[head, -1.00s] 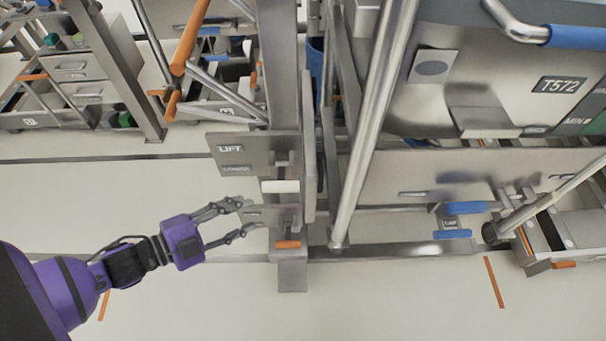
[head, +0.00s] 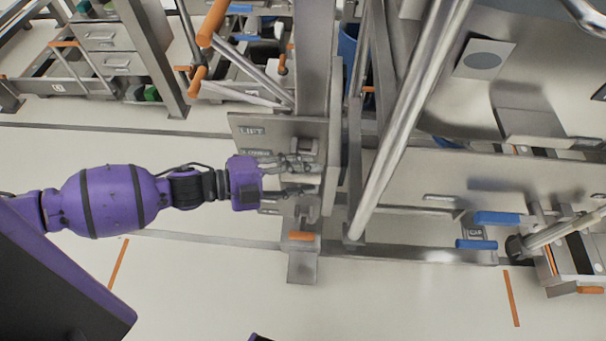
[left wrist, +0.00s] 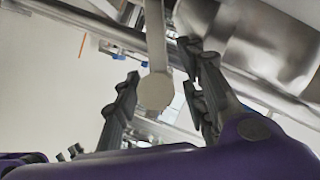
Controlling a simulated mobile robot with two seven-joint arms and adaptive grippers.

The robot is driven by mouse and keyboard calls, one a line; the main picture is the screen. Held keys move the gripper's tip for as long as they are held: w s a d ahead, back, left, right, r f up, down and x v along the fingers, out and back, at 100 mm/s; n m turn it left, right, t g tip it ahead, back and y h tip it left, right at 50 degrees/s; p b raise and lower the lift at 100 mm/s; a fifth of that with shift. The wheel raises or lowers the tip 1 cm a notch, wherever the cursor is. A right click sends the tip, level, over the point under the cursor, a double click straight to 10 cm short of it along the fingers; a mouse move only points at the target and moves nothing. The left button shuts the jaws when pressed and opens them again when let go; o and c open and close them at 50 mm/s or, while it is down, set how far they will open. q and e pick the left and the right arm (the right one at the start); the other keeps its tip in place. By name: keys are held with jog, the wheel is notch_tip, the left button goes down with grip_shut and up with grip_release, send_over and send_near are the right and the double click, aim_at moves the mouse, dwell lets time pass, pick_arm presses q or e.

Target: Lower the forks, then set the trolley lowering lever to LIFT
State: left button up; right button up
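The grey trolley panel (head: 252,131) carries the word LIFT, with a second label below it that my gripper partly hides. My left gripper (head: 312,176) is in front of the panel's lower right part, beside the metal post. In the left wrist view, the fingers of my left gripper (left wrist: 162,82) stand apart on either side of a pale lever with a round end (left wrist: 155,91). Gaps show between the lever and the fingers. The lever's exact setting is hard to tell behind the hand. My right gripper is not in view. I cannot clearly make out the forks.
An upright metal post (head: 312,60) and a slanting bar (head: 405,115) stand close to the gripper. An orange pedal (head: 301,236) is just below. Blue handles (head: 503,218) are at the right. The pale floor (head: 200,290) at the lower left is clear.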

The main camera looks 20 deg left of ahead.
pick_arm(q)
jog(key=shift+c, duration=0.5)
grip_shut()
